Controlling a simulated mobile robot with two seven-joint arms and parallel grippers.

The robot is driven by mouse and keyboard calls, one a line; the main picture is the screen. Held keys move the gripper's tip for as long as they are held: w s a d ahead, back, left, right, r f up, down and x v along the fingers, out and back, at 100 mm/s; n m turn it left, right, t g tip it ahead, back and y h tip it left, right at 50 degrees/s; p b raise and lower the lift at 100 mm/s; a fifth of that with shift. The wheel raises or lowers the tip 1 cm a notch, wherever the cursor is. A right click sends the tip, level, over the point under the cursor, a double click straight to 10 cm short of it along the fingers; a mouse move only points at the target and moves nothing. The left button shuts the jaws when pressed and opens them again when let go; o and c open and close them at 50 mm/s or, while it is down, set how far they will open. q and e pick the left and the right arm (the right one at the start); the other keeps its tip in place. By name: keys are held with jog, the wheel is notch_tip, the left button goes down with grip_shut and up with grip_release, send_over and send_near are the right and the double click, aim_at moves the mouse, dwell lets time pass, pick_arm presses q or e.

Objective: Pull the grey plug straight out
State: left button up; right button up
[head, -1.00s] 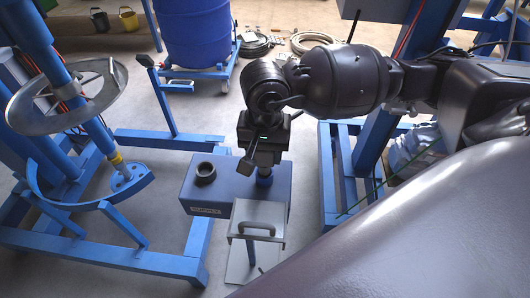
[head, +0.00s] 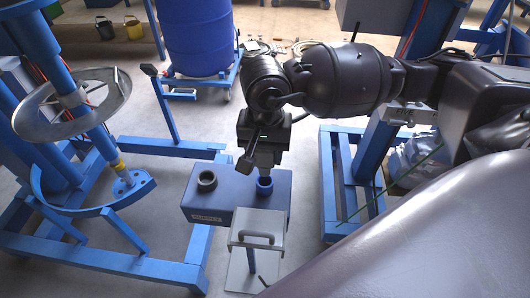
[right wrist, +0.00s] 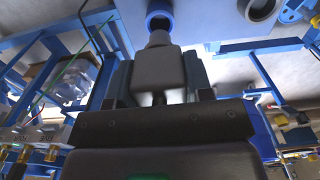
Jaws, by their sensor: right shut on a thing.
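The grey plug (head: 263,163) is between the fingers of my right gripper (head: 263,155), which is shut on it. The plug points down, in line with the blue round socket (head: 265,188) on top of the blue-grey box (head: 230,208). The socket's rim shows below the plug. In the right wrist view the grey plug (right wrist: 158,67) fills the space between the fingers, and its narrow end is close to the blue ring (right wrist: 160,17). I cannot tell whether the tip is still inside the ring. My left gripper is not in view.
A dark round collar (head: 207,180) stands on the box left of the socket. A metal plate with a handle (head: 257,224) is in front. The blue mixer frame with its steel disc (head: 70,104) stands left. A blue drum (head: 197,36) is behind.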

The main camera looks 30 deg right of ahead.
jog(key=shift+r, duration=0.15)
jog(key=shift+r+p, duration=0.65)
jog(key=shift+r, duration=1.3)
jog(key=shift+w, duration=0.1)
